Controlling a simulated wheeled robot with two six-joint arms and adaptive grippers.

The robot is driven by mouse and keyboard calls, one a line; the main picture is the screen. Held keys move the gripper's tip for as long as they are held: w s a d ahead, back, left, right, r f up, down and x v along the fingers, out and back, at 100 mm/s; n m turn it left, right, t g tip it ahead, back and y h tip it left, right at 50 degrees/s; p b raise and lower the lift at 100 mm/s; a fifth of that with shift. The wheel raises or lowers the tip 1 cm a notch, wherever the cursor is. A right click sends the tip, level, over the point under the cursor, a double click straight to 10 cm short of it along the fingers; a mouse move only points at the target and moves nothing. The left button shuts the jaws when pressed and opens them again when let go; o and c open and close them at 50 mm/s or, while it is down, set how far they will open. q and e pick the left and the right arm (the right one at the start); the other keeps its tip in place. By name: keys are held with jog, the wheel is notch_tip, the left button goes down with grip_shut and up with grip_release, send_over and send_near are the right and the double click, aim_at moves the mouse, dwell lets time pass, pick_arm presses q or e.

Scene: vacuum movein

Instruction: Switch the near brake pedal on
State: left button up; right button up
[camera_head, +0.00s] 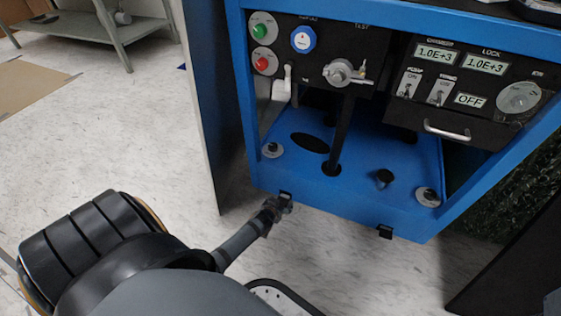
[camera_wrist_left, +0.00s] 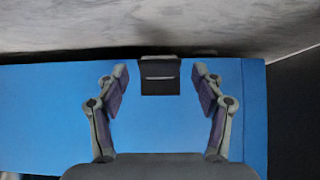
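A small black brake pedal (camera_head: 286,196) sticks out of the front lower edge of the blue frame, on its left side. A second black pedal (camera_head: 385,232) sits on the same edge farther right. My left gripper (camera_head: 277,206) is at the left pedal in the head view. In the left wrist view the left gripper (camera_wrist_left: 160,85) is open, with its two fingers apart. The pedal (camera_wrist_left: 160,76) shows between and slightly beyond the fingertips, not gripped. Contact cannot be told. My right gripper is not in view.
The blue equipment frame (camera_head: 400,190) carries black control panels with knobs, switches and readouts. A silver handle (camera_head: 446,131) juts from the right panel. A dark side panel (camera_head: 212,110) stands at its left. A grey metal table (camera_head: 100,27) is at back left. The floor (camera_head: 110,130) at left is mostly clear.

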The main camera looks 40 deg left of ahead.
pick_arm(q)
jog(key=v, duration=1.2)
dwell(0.3)
